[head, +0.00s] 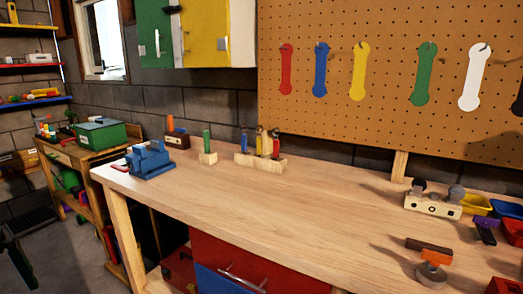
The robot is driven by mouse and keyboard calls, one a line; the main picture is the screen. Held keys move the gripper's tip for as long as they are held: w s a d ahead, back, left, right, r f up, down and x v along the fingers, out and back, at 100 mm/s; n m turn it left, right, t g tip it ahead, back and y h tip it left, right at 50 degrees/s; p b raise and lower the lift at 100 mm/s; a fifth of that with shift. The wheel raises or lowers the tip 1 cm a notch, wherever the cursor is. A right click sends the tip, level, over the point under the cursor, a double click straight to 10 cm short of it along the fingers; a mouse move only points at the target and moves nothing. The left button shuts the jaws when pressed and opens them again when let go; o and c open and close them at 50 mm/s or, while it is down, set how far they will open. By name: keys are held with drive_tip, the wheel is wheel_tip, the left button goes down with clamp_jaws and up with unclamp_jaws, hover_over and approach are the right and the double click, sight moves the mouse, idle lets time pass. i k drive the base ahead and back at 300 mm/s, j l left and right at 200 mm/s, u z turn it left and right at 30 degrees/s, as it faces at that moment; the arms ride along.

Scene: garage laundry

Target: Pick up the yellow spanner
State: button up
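The yellow spanner (359,72) hangs upright on the pegboard (390,125) above the workbench. It is third from the left in a row of coloured spanners, and nothing covers it. The blue spanner (321,70) hangs to its left and the green spanner (424,75) to its right, both apart from it. My gripper is not in view.
The red spanner (286,70) and white spanner (474,77) also hang there. The wooden workbench (290,205) lies below, mostly clear in the middle. A blue vise (150,159) stands at its left end. Several tools and bins crowd its right end.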

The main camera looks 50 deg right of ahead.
sight(259, 139)
drive_tip(key=i+l+z, duration=0.1)
drive_tip(key=i, duration=0.4)
drive_tip(key=i+l+z, duration=0.1)
drive_tip(key=i+l, duration=0.15)
drive_tip(key=i, duration=0.3)
